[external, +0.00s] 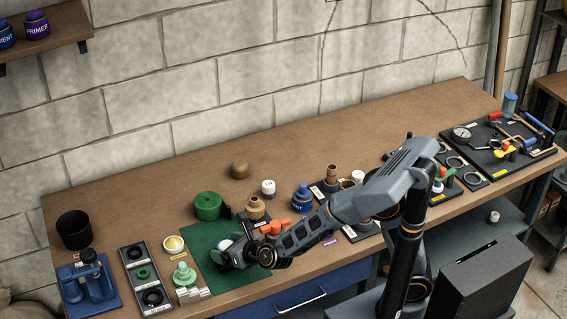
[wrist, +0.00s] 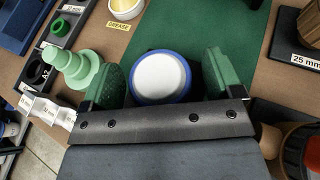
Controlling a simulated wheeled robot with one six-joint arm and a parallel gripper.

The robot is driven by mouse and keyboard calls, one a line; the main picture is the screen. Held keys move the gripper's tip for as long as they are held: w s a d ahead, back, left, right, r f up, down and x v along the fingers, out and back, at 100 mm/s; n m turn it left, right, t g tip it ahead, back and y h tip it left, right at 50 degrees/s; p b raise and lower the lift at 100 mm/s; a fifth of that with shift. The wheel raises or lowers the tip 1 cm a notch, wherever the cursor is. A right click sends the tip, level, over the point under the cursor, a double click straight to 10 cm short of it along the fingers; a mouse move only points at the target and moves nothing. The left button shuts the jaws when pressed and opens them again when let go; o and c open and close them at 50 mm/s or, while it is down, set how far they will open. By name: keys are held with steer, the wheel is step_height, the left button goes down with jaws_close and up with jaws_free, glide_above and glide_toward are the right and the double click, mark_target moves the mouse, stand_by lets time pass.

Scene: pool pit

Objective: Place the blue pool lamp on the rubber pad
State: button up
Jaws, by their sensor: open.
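The blue pool lamp (wrist: 160,78) has a round white face and a blue rim. It sits face up on the green mat, which looks like the rubber pad (wrist: 205,25). My gripper (wrist: 160,85) is open, with one green-padded finger on each side of the lamp. Small gaps show between the fingers and the lamp's rim. The lamp's underside is hidden.
A pale green stepped cone (wrist: 75,68) stands close to my left finger. A grease pot (wrist: 126,8) is beyond it. Brown fittings (external: 256,208) and orange parts (external: 275,226) are to the right.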

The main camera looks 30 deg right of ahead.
steer(key=shift+s+r, duration=0.1)
steer(key=shift+r, duration=0.15)
steer(key=p+v, duration=0.1)
steer(key=v, duration=1)
steer(key=shift+s+d, duration=0.3)
steer(key=shift+s, duration=0.05)
